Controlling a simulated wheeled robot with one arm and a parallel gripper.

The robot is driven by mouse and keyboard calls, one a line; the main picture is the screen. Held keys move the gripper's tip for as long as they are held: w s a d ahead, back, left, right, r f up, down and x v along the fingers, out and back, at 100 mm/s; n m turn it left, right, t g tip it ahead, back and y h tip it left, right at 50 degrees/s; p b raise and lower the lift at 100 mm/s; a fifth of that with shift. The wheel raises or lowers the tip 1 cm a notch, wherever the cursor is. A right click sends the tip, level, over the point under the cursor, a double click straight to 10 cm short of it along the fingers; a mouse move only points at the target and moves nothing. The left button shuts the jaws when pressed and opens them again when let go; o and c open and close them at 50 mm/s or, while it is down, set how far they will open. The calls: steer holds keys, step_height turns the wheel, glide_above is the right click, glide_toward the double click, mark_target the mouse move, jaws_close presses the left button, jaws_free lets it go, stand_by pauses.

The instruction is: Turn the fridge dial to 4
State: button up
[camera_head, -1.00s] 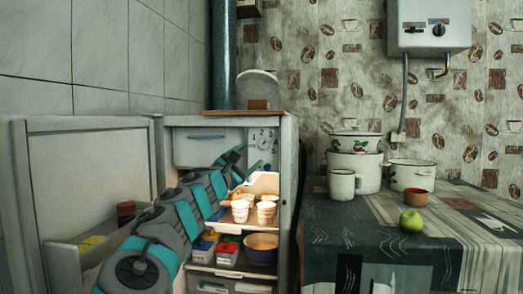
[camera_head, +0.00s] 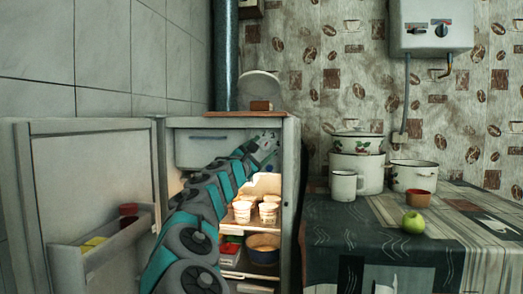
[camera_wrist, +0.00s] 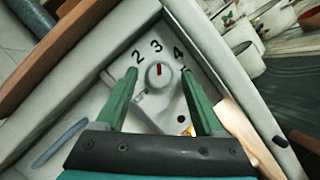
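The fridge dial (camera_wrist: 153,82) is a round pale knob with a red mark, on a white panel with the numbers 2, 3 and 4 above it. The red mark points up, close to the 3; the 4 is to its right. My gripper (camera_wrist: 158,72) is open, its two green fingers on either side of the dial, with a gap visible on both sides. In the head view my gripper (camera_head: 264,150) is at the upper right inside the open fridge (camera_head: 290,190) and hides the dial. Whether the fingertips reach the dial's depth is unclear.
The fridge door (camera_head: 95,190) stands open at the left. Below my arm, cups (camera_head: 242,212) and a bowl (camera_head: 263,250) sit on the shelves. A table (camera_head: 340,240) with pots (camera_head: 356,170) and a green apple (camera_head: 413,222) stands to the right.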

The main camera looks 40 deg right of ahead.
jaws_close()
stand_by(0.3)
steer(key=shift+m, duration=0.3)
steer(key=m, duration=0.1)
steer(key=m+g+p, duration=0.1)
steer(key=shift+w+a+r+m+y, duration=0.2)
steer(key=shift+m+y, duration=0.1)
steer(key=shift+m, duration=0.1)
steer(key=m+g, duration=0.1)
steer(key=m, duration=0.1)
steer(key=m+g+y, duration=0.1)
steer(key=m, duration=0.2)
steer(key=shift+r, duration=0.1)
steer(key=shift+s+d+m+y+p, duration=0.15)
steer(key=shift+m+y+p, duration=0.15)
steer(key=shift+m, duration=0.3)
